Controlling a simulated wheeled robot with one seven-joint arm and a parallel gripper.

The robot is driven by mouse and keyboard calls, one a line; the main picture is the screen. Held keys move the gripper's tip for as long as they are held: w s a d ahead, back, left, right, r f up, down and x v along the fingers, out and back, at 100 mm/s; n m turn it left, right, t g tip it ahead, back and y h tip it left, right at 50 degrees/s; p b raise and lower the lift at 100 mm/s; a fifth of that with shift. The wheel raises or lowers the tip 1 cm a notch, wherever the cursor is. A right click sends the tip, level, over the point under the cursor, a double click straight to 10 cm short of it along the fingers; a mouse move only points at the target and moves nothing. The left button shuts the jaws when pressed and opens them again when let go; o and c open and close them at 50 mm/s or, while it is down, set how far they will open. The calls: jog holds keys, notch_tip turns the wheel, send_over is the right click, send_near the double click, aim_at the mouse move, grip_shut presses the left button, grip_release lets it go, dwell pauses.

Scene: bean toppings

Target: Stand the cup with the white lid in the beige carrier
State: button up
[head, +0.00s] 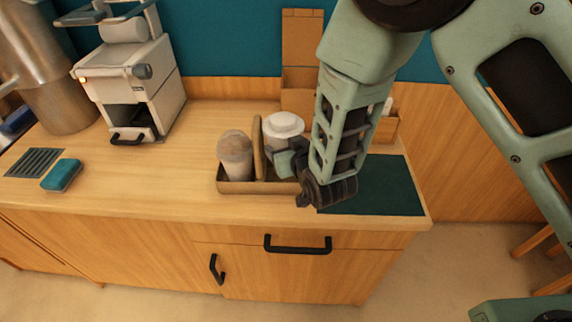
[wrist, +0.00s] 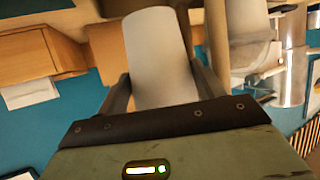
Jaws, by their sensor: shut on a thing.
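The cup with the white lid (head: 284,126) is upright at the right side of the beige carrier (head: 236,187). My gripper (head: 290,158) is shut on this cup from the right front. In the wrist view the pale cup body (wrist: 158,55) fills the space between the two dark fingers (wrist: 160,90). The carrier has an upright middle handle (head: 258,148). A second cup with a brownish lid (head: 235,152) stands in its left side. My gripper hides the cup's lower part, so I cannot tell whether its base touches the carrier floor.
A dark green mat (head: 375,188) lies right of the carrier. A wooden box (head: 388,128) stands behind my arm. A white coffee machine (head: 130,80), a blue sponge (head: 61,175) and a drain grate (head: 34,162) are to the left. The counter left of the carrier is clear.

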jog(key=shift+f+p, duration=0.5)
jog(key=shift+f, duration=3)
jog(key=shift+f, duration=0.15)
jog(key=o, duration=0.5)
